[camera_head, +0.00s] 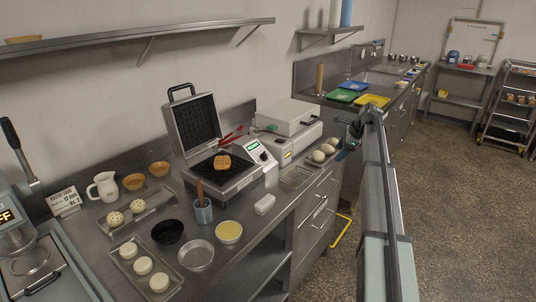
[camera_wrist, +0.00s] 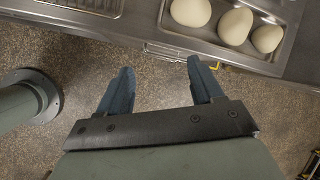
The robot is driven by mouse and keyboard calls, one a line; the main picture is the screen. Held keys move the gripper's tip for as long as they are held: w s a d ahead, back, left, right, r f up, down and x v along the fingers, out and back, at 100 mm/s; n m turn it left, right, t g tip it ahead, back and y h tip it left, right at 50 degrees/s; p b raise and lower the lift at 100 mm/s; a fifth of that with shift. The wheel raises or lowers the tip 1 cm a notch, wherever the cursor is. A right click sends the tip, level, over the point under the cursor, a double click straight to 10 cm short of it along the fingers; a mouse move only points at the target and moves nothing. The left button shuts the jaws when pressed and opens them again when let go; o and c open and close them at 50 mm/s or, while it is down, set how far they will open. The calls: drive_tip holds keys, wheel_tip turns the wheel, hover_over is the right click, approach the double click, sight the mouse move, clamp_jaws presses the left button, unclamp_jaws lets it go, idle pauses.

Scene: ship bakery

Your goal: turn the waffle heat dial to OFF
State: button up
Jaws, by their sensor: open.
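The waffle iron (camera_head: 232,178) stands on the steel counter with its lid (camera_head: 193,125) raised and a browned waffle (camera_head: 222,162) on its lower plate. Its sloped control panel (camera_head: 261,151) is on the right side, with a lit green display. The heat dial is too small to make out clearly, so its setting cannot be read. My gripper (camera_wrist: 161,82) is open and empty. In the head view my gripper (camera_head: 346,148) is right of the waffle iron, just off the counter's front edge. The waffle iron is outside the wrist view.
A tray of dough balls (camera_head: 332,143) lies near my gripper; its dough (camera_wrist: 235,26) also shows in the wrist view. A blue cup (camera_head: 203,212) holding a wooden handle stands before the iron.

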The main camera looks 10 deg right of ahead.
wheel_tip(320, 180, up, 5)
drive_tip(key=a, duration=0.1)
wheel_tip(320, 180, up, 4)
drive_tip(key=n+y, duration=0.2)
drive_tip(key=n, duration=0.5)
hover_over(265, 157)
drive_tip(key=s+d, duration=0.5)
drive_tip(key=d, duration=0.2)
drive_tip(key=x, duration=1.3)
drive_tip(key=shift+w+r, duration=0.15)
drive_tip(key=shift+w, duration=0.2)
drive_tip(key=c, duration=1.1)
drive_tip(key=shift+o, duration=0.2)
